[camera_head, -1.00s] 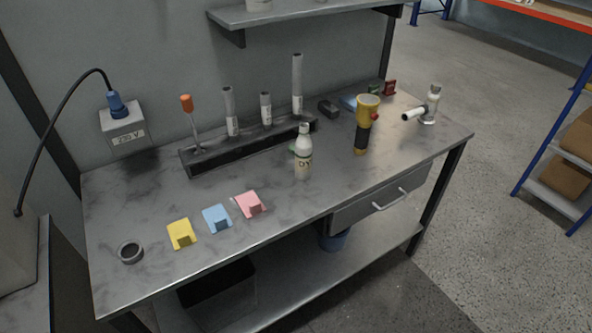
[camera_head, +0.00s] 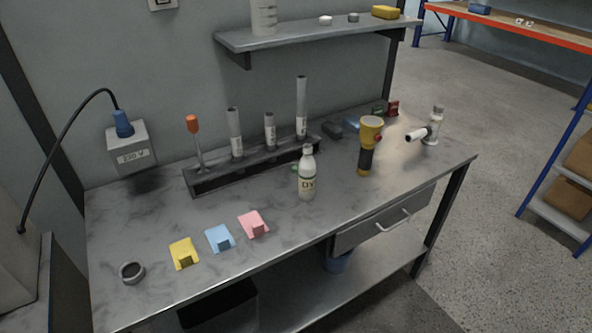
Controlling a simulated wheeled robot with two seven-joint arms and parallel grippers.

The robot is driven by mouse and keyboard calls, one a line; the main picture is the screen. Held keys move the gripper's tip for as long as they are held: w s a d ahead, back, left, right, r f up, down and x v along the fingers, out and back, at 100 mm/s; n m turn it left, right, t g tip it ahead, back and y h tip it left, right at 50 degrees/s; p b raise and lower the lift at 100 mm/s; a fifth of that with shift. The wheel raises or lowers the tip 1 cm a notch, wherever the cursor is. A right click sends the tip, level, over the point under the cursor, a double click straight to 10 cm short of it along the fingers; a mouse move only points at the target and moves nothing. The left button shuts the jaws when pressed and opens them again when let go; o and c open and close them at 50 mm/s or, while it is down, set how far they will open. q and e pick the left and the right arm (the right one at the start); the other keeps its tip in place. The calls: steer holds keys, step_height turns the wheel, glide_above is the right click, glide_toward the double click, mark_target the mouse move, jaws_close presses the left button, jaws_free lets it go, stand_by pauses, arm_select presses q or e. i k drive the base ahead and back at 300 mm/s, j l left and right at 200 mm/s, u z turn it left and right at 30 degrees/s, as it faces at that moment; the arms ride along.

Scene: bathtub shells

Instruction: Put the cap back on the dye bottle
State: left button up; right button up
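The dye bottle (camera_head: 307,178) is white with dark lettering, of which "DY" is readable. It stands upright on the metal workbench, right of the middle, in front of the dark rack. Its narrow neck points up; at this size I cannot tell whether the top is bare. I cannot identify the cap for certain. A small white piece (camera_head: 325,20) and a small grey piece (camera_head: 353,18) lie on the wall shelf. Neither of my grippers shows in the head view.
The workbench (camera_head: 140,215) holds a rack (camera_head: 215,182) with an orange-handled screwdriver and tubes, a yellow flashlight (camera_head: 370,135), a white fitting (camera_head: 433,128), coloured pads and a dark ring (camera_head: 131,272). The shelf (camera_head: 290,38) also bears a yellow block (camera_head: 384,12). The bench's front right is clear.

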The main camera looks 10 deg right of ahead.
mark_target(307, 165)
steer(key=l+u, duration=0.15)
steer(key=u, duration=0.6)
steer(key=l+u, duration=0.35)
steer(key=l, duration=0.25)
steer(key=l+u, duration=0.35)
steer(key=l, duration=0.3)
steer(key=k+l, duration=0.1)
steer(key=l, duration=0.4)
steer(key=k+l, duration=0.1)
steer(key=l, duration=0.4)
steer(key=i+l+u, duration=0.05)
